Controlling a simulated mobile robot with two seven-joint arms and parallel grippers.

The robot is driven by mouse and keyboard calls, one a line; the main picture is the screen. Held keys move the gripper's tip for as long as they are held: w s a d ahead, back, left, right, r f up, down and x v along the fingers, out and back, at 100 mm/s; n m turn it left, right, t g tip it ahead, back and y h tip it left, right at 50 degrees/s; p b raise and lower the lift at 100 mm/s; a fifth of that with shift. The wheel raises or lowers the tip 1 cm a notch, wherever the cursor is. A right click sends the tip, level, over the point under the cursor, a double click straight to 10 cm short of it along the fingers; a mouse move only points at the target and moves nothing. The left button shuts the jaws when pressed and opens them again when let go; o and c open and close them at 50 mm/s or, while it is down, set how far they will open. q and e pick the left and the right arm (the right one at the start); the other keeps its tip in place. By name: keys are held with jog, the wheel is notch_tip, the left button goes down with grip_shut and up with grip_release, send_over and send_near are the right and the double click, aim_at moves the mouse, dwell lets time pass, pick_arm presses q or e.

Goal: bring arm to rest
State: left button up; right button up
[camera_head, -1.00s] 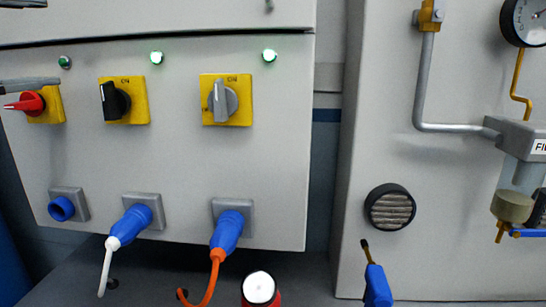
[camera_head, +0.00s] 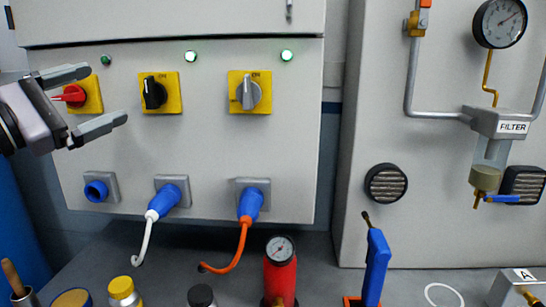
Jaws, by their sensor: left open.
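My left gripper (camera_head: 104,97) is in the head view at the left edge, in front of the grey control panel (camera_head: 215,155). Its two fingers are spread apart and nothing shows between them except the red switch (camera_head: 70,94) on its yellow plate behind. I cannot tell how far the fingers stand from the panel. Part of the red switch's plate is hidden behind the upper finger. My right gripper is not in view.
A black switch (camera_head: 154,92) and a grey switch (camera_head: 249,92) sit right of the gripper. Below, blue plugs with a white cable (camera_head: 148,236) and an orange cable (camera_head: 240,250) are in sockets. A red cylinder with a gauge (camera_head: 280,275) and a blue-handled tool (camera_head: 376,265) stand in front.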

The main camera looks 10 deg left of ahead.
pick_arm(q)
notch_tip(320, 180, down, 29)
jog(key=s+d+n+g+y, duration=0.15)
jog(key=n+y, duration=0.95)
jog(key=n, duration=2)
jog(key=s+d+f+n+g, duration=0.2)
jog(key=s+f+n+g, duration=0.3)
jog(key=f, duration=0.3)
jog(key=s+d+f+n+g, duration=0.3)
jog(key=s+f+n, duration=0.3)
jog(key=f, duration=0.1)
jog(key=s+d+f+n+g+h, duration=0.1)
jog(key=s+d+f+n+g, duration=0.25)
jog(key=s, duration=0.25)
jog(key=s+d+f+n+g+h, duration=0.2)
jog(key=s+d+f+n, duration=0.15)
jog(key=s, duration=0.35)
jog(key=w+d+f+m+t+h+b, duration=0.1)
jog(key=w+d+f+t+b, duration=0.1)
jog(key=w+f+t, duration=0.5)
jog(key=shift+d+f+m+h, duration=0.25)
jog(key=shift+f+m+h, duration=0.05)
jog(key=shift+f, duration=1.65)
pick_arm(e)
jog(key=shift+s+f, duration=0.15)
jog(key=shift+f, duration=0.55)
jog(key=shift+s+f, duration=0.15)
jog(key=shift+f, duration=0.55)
